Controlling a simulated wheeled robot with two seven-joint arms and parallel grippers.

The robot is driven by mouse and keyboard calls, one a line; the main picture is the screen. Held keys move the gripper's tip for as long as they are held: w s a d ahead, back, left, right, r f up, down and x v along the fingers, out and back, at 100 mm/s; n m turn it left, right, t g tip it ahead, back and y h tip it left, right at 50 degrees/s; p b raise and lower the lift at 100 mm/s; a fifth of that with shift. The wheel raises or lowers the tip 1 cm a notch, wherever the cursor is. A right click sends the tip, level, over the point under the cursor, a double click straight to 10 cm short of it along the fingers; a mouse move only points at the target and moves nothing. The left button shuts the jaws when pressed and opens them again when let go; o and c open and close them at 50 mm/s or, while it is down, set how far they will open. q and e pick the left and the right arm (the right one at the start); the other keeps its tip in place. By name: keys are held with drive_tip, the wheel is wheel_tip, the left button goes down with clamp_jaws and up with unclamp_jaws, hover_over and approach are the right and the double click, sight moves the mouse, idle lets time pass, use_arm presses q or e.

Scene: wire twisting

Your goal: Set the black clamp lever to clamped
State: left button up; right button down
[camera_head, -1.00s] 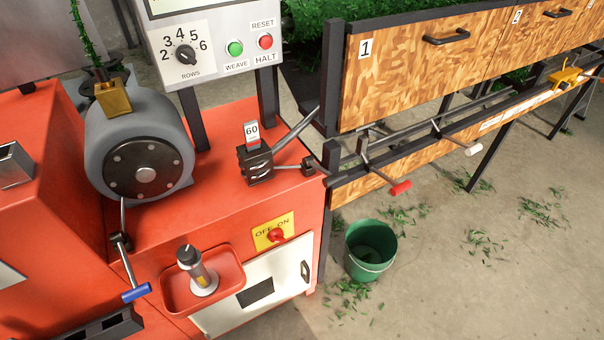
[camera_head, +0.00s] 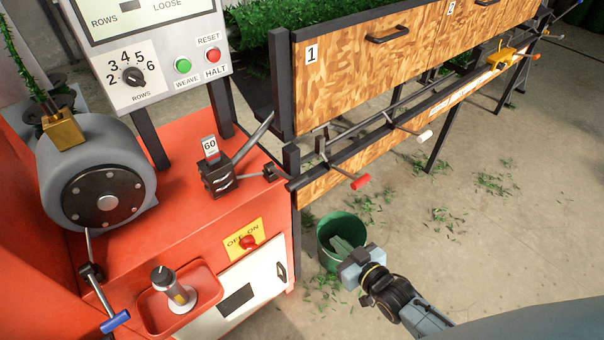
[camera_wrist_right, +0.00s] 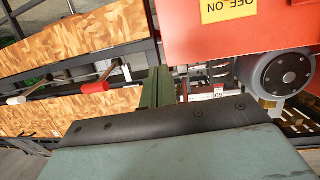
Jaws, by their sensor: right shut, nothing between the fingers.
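A black clamp block (camera_head: 217,177) with a "60" tag sits on the red machine top in the head view. A short black lever piece (camera_head: 269,172) lies just right of it, near the machine's right edge; I cannot tell its exact setting. My right gripper (camera_head: 343,246) comes in from the lower right, shut and empty, above the green bucket. It is below and right of the clamp block, well apart from it. In the right wrist view, its green fingers (camera_wrist_right: 156,88) point away from the camera. My left gripper is out of view.
The red-handled lever (camera_head: 360,182) and white-handled lever (camera_head: 424,136) stick out below the wooden panels. The green bucket (camera_head: 326,238) stands on the floor beneath my gripper. A yellow OFF/ON switch plate (camera_head: 244,238) and red tray (camera_head: 150,318) are on the machine front.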

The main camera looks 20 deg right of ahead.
wheel_tip(320, 180, up, 17)
drive_tip(key=w+a+n+t+y, duration=0.1)
drive_tip(key=w+a+t+y, duration=0.1)
drive_tip(key=a+t+y, duration=0.1)
drive_tip(key=shift+w+t+p, duration=0.3)
drive_tip(key=shift+t+p, duration=0.05)
drive_tip(key=shift+t, duration=0.05)
drive_tip(key=shift+r, duration=0.1)
drive_tip(key=r, duration=0.2)
hover_over(302, 181)
drive_tip(key=shift+a+f+p, duration=0.25)
drive_tip(key=shift+a+p, duration=0.05)
drive_tip(key=shift+a, duration=0.1)
drive_tip(key=f, duration=0.3)
drive_tip(key=shift+s+d, duration=0.1)
drive_tip(key=shift+s, duration=0.25)
drive_tip(key=shift+s+f, duration=0.2)
drive_tip(key=shift+f, duration=0.4)
drive_tip(key=shift+b, duration=0.4)
